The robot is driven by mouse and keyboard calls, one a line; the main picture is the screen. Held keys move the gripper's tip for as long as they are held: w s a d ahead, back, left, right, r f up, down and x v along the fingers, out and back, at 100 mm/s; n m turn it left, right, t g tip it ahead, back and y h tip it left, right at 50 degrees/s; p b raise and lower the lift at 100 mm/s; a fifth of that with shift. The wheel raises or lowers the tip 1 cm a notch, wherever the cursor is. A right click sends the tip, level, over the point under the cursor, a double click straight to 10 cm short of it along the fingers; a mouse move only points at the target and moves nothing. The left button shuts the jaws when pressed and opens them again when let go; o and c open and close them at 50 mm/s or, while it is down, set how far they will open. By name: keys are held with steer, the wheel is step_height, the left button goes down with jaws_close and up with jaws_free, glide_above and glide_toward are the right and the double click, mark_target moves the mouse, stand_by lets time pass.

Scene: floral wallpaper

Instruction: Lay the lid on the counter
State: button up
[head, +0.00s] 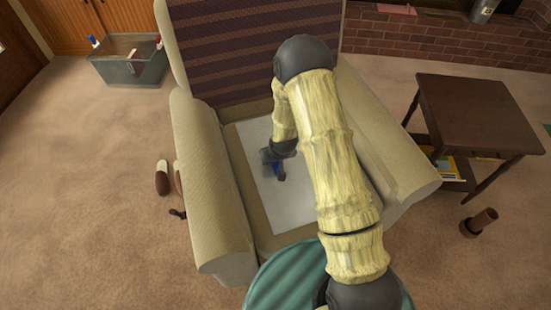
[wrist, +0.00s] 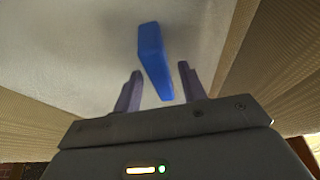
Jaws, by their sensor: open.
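A narrow blue piece (wrist: 153,55) lies on a pale grey flat panel (wrist: 70,50) in the wrist view. It may be the lid, but I cannot tell. My gripper (wrist: 159,72) is open, with one finger on each side of the blue piece's near end and gaps between. No counter is recognisable in view.
The beige armchair (head: 212,190) has raised arms on both sides and a striped back (head: 250,45). A dark side table (head: 478,115) stands right, with a brown cup-like object (head: 480,222) on the floor. A grey bin (head: 130,65) stands back left. Carpet at left is mostly clear.

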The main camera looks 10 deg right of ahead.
steer(key=p+v, duration=0.2)
steer(key=v, duration=0.9)
steer(key=shift+s+r, duration=0.2)
steer(key=shift+s, duration=0.05)
steer(key=shift+r, duration=0.1)
steer(key=s+d+r+m, duration=0.1)
steer(key=s+d+r, duration=0.1)
steer(key=s+r, duration=0.3)
steer(key=s+d+r+g, duration=0.1)
steer(key=s+d+r, duration=0.2)
steer(key=s+r, duration=0.3)
steer(key=s+d+r+m+h, duration=0.1)
steer(key=s+d+r, duration=0.2)
steer(key=s+r, duration=0.2)
steer(key=shift+s+r+m+g, duration=0.3)
steer(key=shift+s+r, duration=0.1)
steer(key=shift+r, duration=0.25)
steer(key=shift+c, duration=0.6)
steer(key=shift+w, duration=0.1)
